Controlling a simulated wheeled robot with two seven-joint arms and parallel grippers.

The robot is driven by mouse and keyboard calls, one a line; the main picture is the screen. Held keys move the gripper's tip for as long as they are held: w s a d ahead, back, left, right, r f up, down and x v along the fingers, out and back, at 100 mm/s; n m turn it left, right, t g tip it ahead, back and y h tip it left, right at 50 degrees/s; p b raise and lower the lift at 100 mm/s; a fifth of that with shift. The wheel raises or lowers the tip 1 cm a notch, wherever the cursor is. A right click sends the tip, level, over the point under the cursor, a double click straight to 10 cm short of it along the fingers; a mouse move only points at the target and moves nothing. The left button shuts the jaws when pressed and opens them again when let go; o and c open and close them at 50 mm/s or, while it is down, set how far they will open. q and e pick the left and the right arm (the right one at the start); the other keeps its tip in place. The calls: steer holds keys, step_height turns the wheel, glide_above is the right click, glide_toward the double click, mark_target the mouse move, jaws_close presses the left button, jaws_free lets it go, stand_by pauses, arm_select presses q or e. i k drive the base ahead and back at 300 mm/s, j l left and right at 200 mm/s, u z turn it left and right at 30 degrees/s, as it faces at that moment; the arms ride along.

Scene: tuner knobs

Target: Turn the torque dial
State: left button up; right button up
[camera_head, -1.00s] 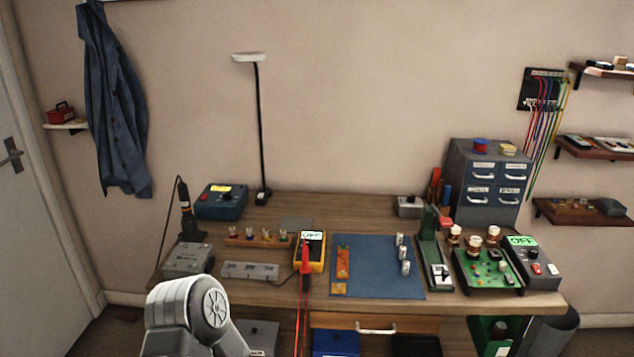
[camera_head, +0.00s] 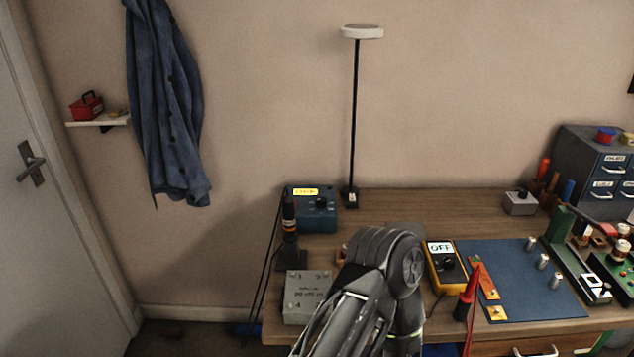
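No label that reads as torque is legible, so I cannot tell for sure which control is the torque dial. A blue box (camera_head: 316,212) with a yellow display and a dark knob (camera_head: 321,203) stands at the back left of the bench. In front of it a black screwdriver-like tool with an orange band (camera_head: 289,215) stands upright in a dark holder (camera_head: 291,258). A grey box (camera_head: 307,297) with small numbers near its corners sits at the front left. One of my grey arm links rises in front of the bench; neither gripper shows.
My arm link hides part of the bench. Right of it are a yellow multimeter (camera_head: 446,266) reading OFF, a red probe (camera_head: 469,291) and a blue mat (camera_head: 535,285). A lamp (camera_head: 353,120) stands at the back. The bench top (camera_head: 430,205) behind is mostly clear.

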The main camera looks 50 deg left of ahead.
mark_target(321, 201)
steer(key=k+j, duration=0.1)
steer(key=j, duration=0.4)
steer(key=k+j, duration=0.1)
steer(key=j, duration=0.35)
steer(key=k+j, duration=0.15)
steer(key=j, duration=0.35)
